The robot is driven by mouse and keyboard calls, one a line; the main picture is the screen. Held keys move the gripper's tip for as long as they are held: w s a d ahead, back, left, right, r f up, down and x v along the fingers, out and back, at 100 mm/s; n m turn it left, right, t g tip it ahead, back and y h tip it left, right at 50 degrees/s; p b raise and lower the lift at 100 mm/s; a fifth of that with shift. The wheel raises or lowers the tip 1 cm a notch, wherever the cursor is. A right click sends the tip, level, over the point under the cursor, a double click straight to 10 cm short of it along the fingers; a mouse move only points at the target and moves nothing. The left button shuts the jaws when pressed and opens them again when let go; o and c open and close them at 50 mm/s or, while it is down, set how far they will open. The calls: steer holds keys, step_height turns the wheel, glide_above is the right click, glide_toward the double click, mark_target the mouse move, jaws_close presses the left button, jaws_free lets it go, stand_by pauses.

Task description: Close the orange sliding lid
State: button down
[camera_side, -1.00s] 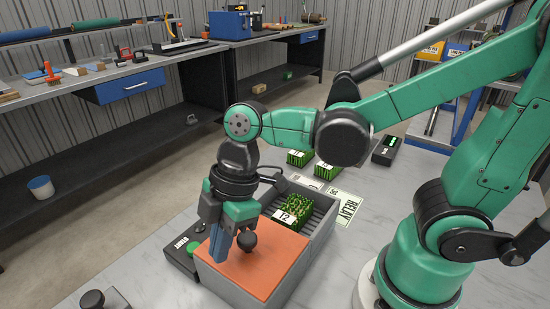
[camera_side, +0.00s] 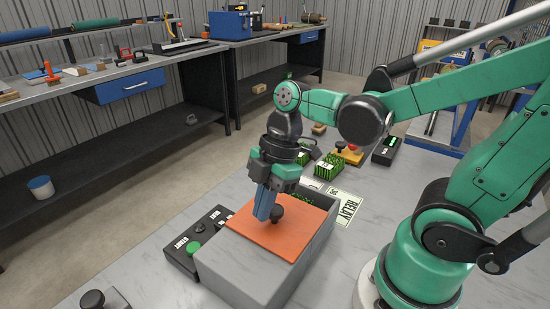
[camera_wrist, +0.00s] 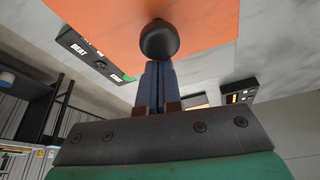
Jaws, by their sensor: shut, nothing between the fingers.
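The orange sliding lid (camera_side: 255,237) lies flat on the grey box and covers its middle part. In the wrist view the lid (camera_wrist: 105,20) fills the top. Its dark round knob (camera_side: 278,213) stands upright on it. My gripper (camera_side: 262,216) is shut and empty, its blue fingers down on the near-left side of the knob. In the wrist view the fingertips (camera_wrist: 154,68) sit right by the knob (camera_wrist: 159,42); I cannot tell whether they touch. A green turf roll (camera_side: 301,197) shows in the gap behind the lid, mostly hidden by the lid and gripper.
A control box with a green button (camera_side: 193,248) stands left of the grey box (camera_side: 228,266). Turf rolls (camera_side: 329,167), a yellow box with a red button (camera_side: 352,148) and a RELAY sign (camera_side: 346,207) lie behind and right.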

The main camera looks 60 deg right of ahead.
steer(key=d, duration=0.5)
steer(key=shift+d, duration=0.2)
steer(key=a, duration=0.2)
steer(key=w+a, duration=0.1)
steer(key=a, duration=0.1)
steer(key=shift+a, duration=0.3)
steer(key=w+v, duration=0.1)
steer(key=v, duration=0.9)
steer(key=f+m+t+h, duration=0.1)
steer(key=m, duration=0.2)
steer(key=f+m+t+h, duration=0.1)
steer(key=f+m+t, duration=0.1)
steer(key=m, duration=0.2)
steer(key=w+f+m+t+h, duration=0.1)
steer(key=f+m, duration=0.1)
steer(key=m, duration=0.2)
steer(key=shift+f, duration=0.15)
steer(key=m, duration=0.1)
steer(key=m+t, duration=0.1)
steer(key=f+m+t, duration=0.1)
steer(key=m, duration=0.1)
steer(key=shift+w+a+h, duration=0.15)
steer(key=shift+w+h, duration=0.15)
steer(key=shift+w, duration=0.05)
